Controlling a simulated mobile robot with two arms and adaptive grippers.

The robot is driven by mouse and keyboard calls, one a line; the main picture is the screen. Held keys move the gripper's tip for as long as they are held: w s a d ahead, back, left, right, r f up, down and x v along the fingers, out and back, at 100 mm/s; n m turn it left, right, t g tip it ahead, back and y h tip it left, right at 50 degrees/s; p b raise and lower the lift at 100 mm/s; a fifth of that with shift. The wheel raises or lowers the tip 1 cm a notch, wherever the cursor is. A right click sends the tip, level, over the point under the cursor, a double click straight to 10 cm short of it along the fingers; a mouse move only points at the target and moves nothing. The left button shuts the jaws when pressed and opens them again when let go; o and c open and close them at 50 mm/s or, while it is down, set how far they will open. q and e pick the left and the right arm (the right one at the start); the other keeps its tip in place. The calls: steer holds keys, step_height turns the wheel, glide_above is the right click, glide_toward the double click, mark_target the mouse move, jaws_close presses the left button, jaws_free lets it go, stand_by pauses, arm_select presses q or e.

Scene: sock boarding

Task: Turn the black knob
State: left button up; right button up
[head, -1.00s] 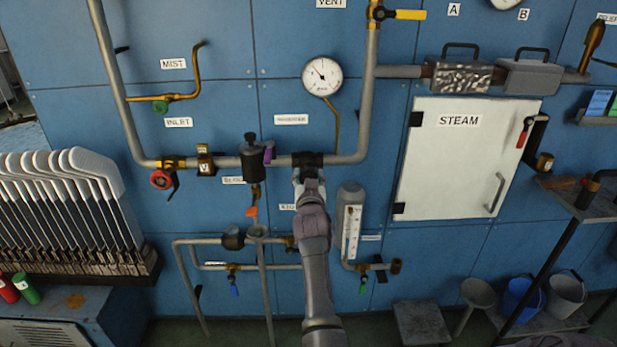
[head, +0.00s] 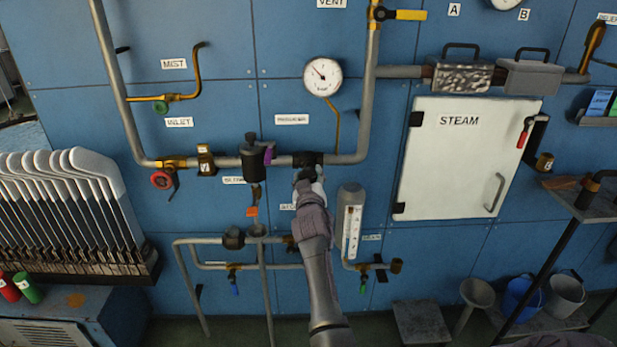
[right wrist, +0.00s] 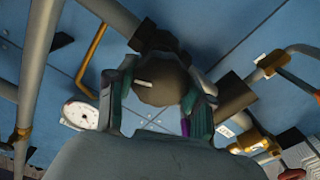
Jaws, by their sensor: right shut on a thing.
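The black knob (right wrist: 160,82) is round and dark with a short white mark on its face. It sits on a black fitting (head: 307,159) on the horizontal grey pipe. My right gripper (right wrist: 160,95) has its fingers on both sides of the knob and is shut on it. In the head view my right gripper (head: 309,180) reaches up to the fitting from below and hides most of the knob. My left gripper is not in view.
A round gauge (head: 322,77) is above the knob. A dark filter body with a purple lever (head: 268,155) is just left of it. A sight glass (head: 350,225) stands to the lower right. A white STEAM door (head: 465,160) is further right.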

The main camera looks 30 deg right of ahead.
mark_target(308, 169)
stand_by(0.3)
steer(key=o, duration=1.2)
step_height(308, 169, up, 10)
